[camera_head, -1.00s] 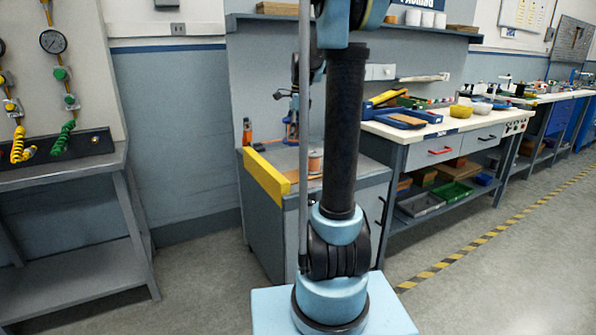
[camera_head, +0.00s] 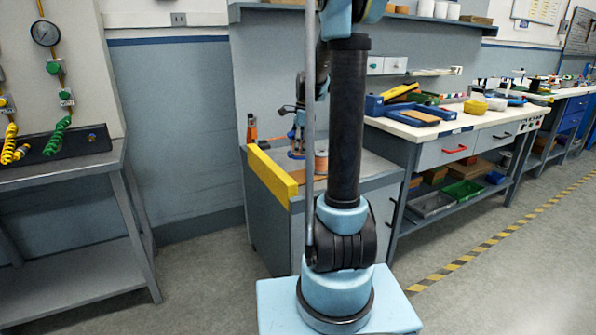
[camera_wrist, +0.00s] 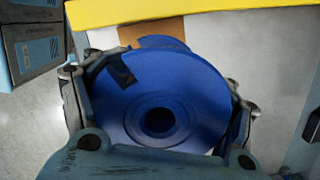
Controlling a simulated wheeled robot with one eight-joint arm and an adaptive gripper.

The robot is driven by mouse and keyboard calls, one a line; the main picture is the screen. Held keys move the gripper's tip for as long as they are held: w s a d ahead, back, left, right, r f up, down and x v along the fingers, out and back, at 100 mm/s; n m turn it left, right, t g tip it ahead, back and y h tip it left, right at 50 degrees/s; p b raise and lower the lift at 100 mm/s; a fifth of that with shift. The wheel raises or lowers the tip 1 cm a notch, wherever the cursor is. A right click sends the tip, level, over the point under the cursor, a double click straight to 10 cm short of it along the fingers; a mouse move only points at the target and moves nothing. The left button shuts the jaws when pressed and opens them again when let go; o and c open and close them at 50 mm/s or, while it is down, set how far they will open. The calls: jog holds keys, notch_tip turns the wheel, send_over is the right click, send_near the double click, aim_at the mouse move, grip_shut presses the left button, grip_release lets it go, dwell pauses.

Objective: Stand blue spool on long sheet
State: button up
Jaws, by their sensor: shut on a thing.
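The blue spool (camera_wrist: 205,85) fills the middle of the wrist view, with one round flange and its dark centre hole facing the camera. My gripper (camera_wrist: 160,95) is shut on the blue spool, with a finger at each side of the flange. In the head view my gripper (camera_head: 297,136) is low over the grey cabinet, left of a copper-coloured spool (camera_head: 321,165). A brown sheet (camera_head: 298,177), which may be the long sheet, lies on the cabinet top. A brown strip (camera_wrist: 136,34) shows beyond the spool in the wrist view. The spool's underside is hidden.
A yellow bar (camera_head: 271,174) runs along the cabinet's left edge and also crosses the wrist view's top (camera_wrist: 200,12). An orange bottle (camera_head: 252,130) stands at the back left corner. A white workbench (camera_head: 440,124) with trays stands at the right.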

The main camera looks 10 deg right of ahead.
aim_at(296, 177)
jog(key=shift+s+f, duration=0.1)
jog(key=shift+f, duration=4.65)
jog(key=o, duration=1.8)
